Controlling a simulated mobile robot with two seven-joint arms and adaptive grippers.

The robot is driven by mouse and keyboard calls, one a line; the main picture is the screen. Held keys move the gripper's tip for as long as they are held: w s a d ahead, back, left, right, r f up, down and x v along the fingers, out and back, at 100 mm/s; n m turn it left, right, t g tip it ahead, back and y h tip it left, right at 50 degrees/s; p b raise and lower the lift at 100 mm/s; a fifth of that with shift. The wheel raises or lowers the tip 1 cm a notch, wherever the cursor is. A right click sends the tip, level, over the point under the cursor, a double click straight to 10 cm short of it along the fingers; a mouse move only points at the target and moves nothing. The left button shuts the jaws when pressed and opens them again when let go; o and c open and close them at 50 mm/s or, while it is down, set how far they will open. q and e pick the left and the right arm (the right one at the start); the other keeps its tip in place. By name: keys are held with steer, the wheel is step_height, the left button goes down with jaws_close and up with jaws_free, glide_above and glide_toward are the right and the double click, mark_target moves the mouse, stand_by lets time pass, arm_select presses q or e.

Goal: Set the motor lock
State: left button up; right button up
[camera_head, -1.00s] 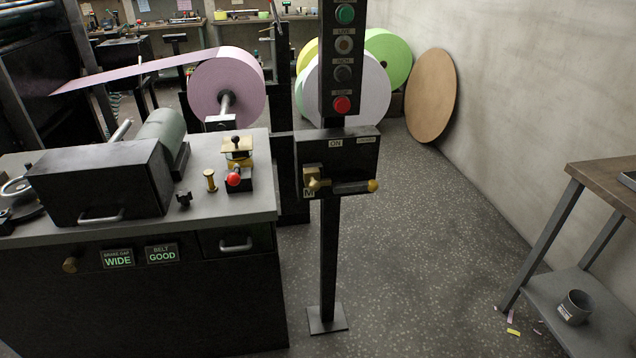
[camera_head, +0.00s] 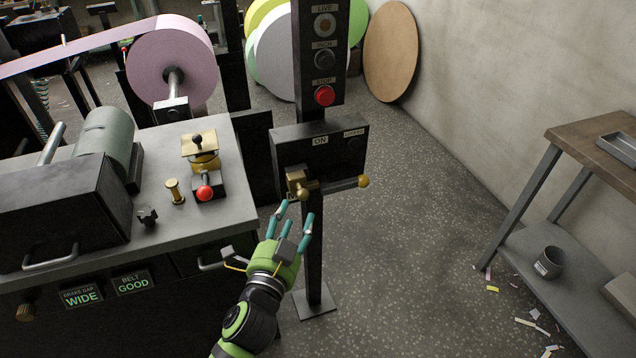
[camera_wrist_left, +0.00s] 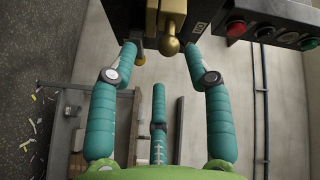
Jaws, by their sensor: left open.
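The motor lock is a black box (camera_head: 335,155) on a post, labelled ON and LOCKED. My left gripper (camera_head: 294,214), green with teal fingers, is open and empty just below the box's lower left. In the left wrist view the brass knob and fitting (camera_wrist_left: 169,44) show at the top, between the spread fingers (camera_wrist_left: 165,70); I cannot tell whether any finger touches. My right gripper is not in view.
A column of buttons with a red one (camera_head: 324,96) rises above the box. A grey bench (camera_head: 150,215) with a red-knobbed fitting stands at the left, near my left arm. A side table (camera_head: 600,150) stands at the right. The floor between is mostly clear.

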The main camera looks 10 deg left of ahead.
mark_target(303, 195)
arm_select(q)
steer(key=shift+w+d+r+p, duration=0.15)
steer(key=shift+w+p, duration=0.1)
steer(key=shift+w, duration=0.9)
steer(key=shift+w+a+r+p, duration=0.1)
steer(key=shift+w+r+p, duration=0.1)
steer(key=shift+w, duration=0.9)
steer(key=shift+w+d+r+p, duration=0.15)
steer(key=shift+w+p, duration=0.1)
steer(key=shift+w, duration=0.9)
steer(key=shift+a, duration=0.1)
jaws_close()
